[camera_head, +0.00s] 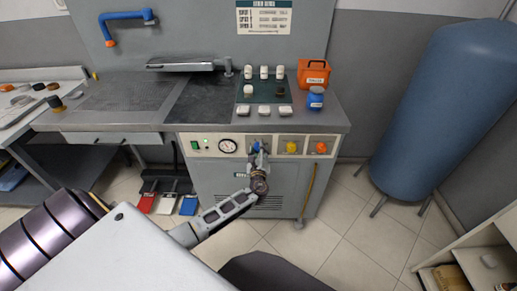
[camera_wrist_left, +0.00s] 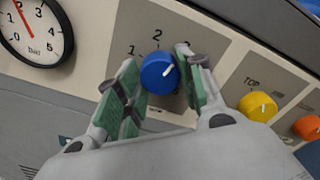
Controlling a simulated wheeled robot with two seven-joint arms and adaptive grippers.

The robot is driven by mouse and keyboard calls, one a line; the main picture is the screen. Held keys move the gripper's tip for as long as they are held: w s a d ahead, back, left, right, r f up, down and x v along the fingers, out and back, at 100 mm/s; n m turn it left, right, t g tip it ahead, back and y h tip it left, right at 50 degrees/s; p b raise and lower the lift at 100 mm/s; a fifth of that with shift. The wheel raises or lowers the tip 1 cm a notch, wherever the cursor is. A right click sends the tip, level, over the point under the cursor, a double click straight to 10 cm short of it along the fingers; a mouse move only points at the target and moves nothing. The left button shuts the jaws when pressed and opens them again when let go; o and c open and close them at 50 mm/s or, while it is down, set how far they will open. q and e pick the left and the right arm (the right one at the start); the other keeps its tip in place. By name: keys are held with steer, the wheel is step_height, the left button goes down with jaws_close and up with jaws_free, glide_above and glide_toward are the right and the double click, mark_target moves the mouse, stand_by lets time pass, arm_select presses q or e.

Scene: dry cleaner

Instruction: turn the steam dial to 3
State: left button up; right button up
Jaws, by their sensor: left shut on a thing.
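The blue steam dial (camera_wrist_left: 160,72) sits on the front panel of the grey machine. It also shows in the head view (camera_head: 256,146), partly covered by the gripper. My left gripper (camera_wrist_left: 156,84) is shut on the dial, with one green-padded finger on each side. The white pointer mark on the dial points up and to the right, past the printed 2 and toward the right finger. The printed 1 and 2 are readable; the mark further right is largely hidden by that finger. My right gripper is in neither view.
A yellow knob (camera_wrist_left: 258,106) and an orange knob (camera_wrist_left: 307,127) are right of the dial. A pressure gauge (camera_wrist_left: 36,32) is at its left. A blue tank (camera_head: 440,110) stands at right. Bottles and an orange box (camera_head: 314,74) stand on the worktop.

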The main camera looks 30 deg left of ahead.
arm_select(q)
steer(key=shift+m+p, duration=0.35)
steer(key=shift+m, duration=0.55)
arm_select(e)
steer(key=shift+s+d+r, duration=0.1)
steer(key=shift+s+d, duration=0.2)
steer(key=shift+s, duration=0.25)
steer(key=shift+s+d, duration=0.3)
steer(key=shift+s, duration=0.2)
arm_select(q)
steer(key=shift+f, duration=0.1)
steer(key=o, duration=1)
steer(key=shift+o, duration=0.2)
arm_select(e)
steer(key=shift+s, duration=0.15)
arm_select(q)
steer(key=shift+s+d, duration=0.1)
steer(key=v, duration=1.2)
